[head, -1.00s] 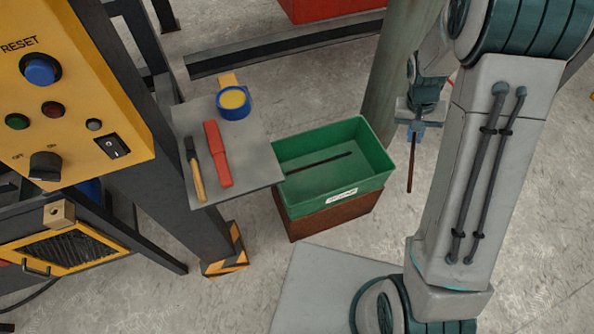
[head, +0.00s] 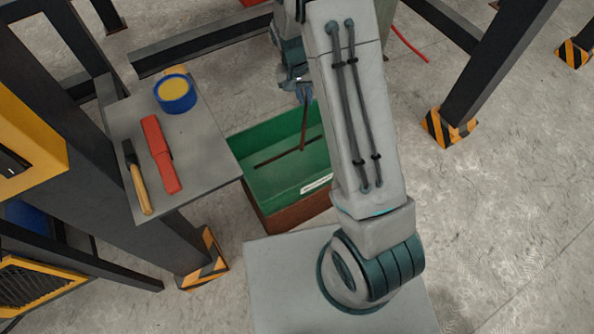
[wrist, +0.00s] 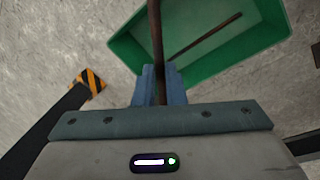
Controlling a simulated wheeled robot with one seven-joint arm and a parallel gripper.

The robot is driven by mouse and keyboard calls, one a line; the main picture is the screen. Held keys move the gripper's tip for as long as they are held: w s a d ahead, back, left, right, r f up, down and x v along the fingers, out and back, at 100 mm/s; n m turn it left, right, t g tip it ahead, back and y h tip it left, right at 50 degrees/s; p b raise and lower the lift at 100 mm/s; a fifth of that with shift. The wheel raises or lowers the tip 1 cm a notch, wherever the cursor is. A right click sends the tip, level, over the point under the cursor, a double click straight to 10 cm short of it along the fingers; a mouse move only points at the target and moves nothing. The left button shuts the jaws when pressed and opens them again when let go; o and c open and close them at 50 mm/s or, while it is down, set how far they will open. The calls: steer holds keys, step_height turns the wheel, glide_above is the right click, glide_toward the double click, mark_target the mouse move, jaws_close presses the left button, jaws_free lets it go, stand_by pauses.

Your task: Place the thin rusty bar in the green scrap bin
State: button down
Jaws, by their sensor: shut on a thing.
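My gripper (head: 304,92) is shut on a thin rusty bar (head: 304,125), which hangs down from the jaws. In the wrist view the bar (wrist: 155,40) runs up from between the blue fingers (wrist: 159,82). The green scrap bin (head: 249,188) stands below, with a white label on its front. In the head view the held bar overlaps the bin's opening; its height above the bin is hard to judge. Another thin dark bar (head: 272,159) lies in the bin, and it also shows in the wrist view (wrist: 205,36). My arm hides the bin's right side.
The bin sits on a brown block (head: 292,214). Left of it a grey shelf (head: 205,180) holds a blue and yellow roll (head: 175,94), a red tool (head: 160,153) and a wooden-handled tool (head: 137,178). A dark post with a striped foot (head: 448,128) stands right.

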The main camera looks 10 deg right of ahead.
mark_target(296, 166)
steer(key=w+f+m+b, duration=0.2)
steer(key=f+m+b, duration=0.1)
steer(key=f+b, duration=0.7)
steer(key=w+a+f+m+g+y+b, duration=0.1)
steer(key=f+m+b, duration=0.3)
steer(key=f+b, duration=0.6)
steer(key=w+f+m+b, duration=0.3)
steer(key=f+b, duration=0.7)
steer(key=f, duration=1.4)
steer(key=shift+w+a+f+m+g+y+b, duration=0.1)
steer(key=shift+w+a+m+g+y+b, duration=0.2)
steer(key=shift+m, duration=0.2)
steer(key=shift+f, duration=0.1)
steer(key=c, duration=1.8)
jaws_free()
steer(key=o, duration=0.3)
steer(key=shift+s, duration=0.1)
